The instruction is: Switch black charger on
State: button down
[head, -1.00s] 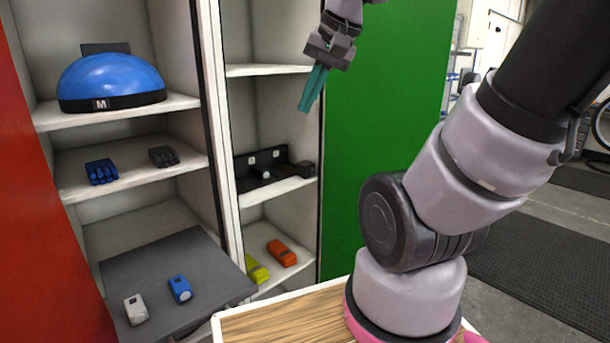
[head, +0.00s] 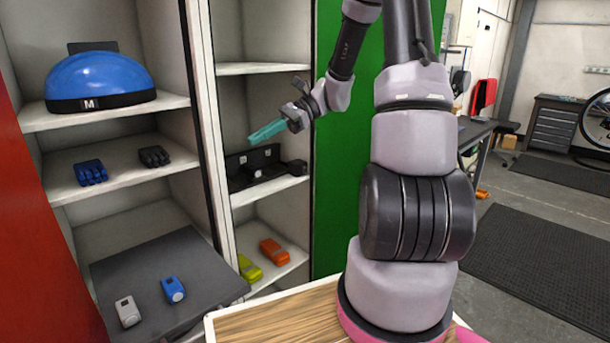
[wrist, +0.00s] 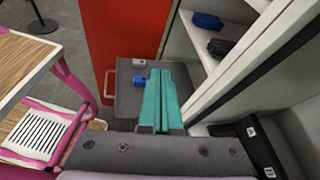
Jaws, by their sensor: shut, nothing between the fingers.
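The black charger (head: 256,157) sits on the middle shelf of the right-hand cabinet column. It has a dark back panel with two small pale square marks and a dark block at its right end. Whether it is on cannot be told. My gripper (head: 252,139) has teal fingers, shut and empty. In the head view it appears just above the charger's panel, pointing left. In the wrist view the fingers (wrist: 158,72) point away from the camera, over the grey pull-out shelf, and part of the charger (wrist: 260,152) shows at the lower right, beside the gripper.
A grey pull-out shelf (head: 145,255) bears a white device (head: 128,311) and a blue device (head: 173,289). Yellow (head: 249,268) and orange (head: 274,251) devices lie below the charger. White cabinet dividers (head: 207,110) and a green panel (head: 330,190) flank the charger's column.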

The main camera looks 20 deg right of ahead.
jog(key=w+d+f+m+t+y, duration=0.6)
jog(key=w+d+f+m+t, duration=0.3)
jog(key=w+d+m+t, duration=0.35)
jog(key=w+d+f+m+t+h, duration=0.1)
jog(key=d+f+m+t+h, duration=0.3)
jog(key=m, duration=0.4)
jog(key=w+d+f+m+t+h, duration=0.1)
jog(key=d+f+m+t+h, duration=0.4)
jog(key=h, duration=0.4)
jog(key=w+d+f+m+t+h, duration=0.1)
jog(key=d+f+m+t+h, duration=0.3)
jog(key=m, duration=0.6)
jog(key=shift+d+f+m+t+h, duration=0.2)
jog(key=shift+d+f+h, duration=0.3)
jog(key=shift+f+h, duration=0.3)
jog(key=shift+d+f+m+t+h, duration=0.15)
jog(key=shift+d+f+h, duration=0.35)
jog(key=shift+f+h, duration=0.25)
send_near(306, 167)
jog(key=shift+x, duration=2.15)
jog(key=shift+r, duration=0.2)
jog(key=shift+w, duration=0.3)
